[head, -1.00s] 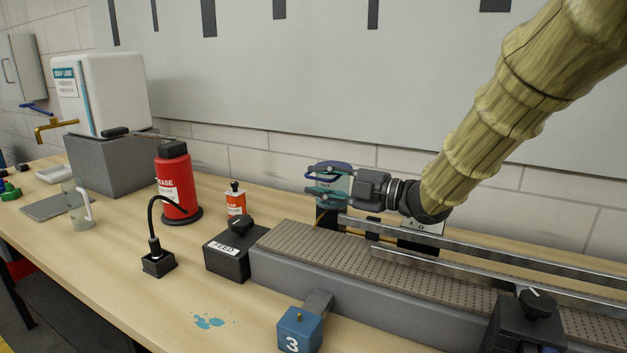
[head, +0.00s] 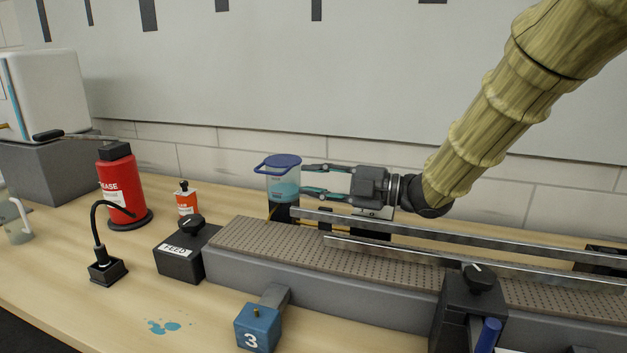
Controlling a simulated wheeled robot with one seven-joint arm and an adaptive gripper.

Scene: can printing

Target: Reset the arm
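My arm comes in from the upper right, and my gripper (head: 304,179) points left above the back of the conveyor. Its two fingers are spread apart with nothing between them. A clear cup with a blue rim and blue-green contents (head: 284,182) stands just left of the fingertips, upright on a dark stand (head: 283,211). The fingertips appear to be a little to the right of the cup; whether they touch it is hard to tell.
A perforated conveyor (head: 262,243) with metal rails (head: 430,233) runs below my gripper. A FEED box (head: 185,255), a red grease bottle (head: 121,185), a small orange bottle (head: 186,200) and a blue block marked 3 (head: 258,328) stand nearby. The wall is close behind; space above is clear.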

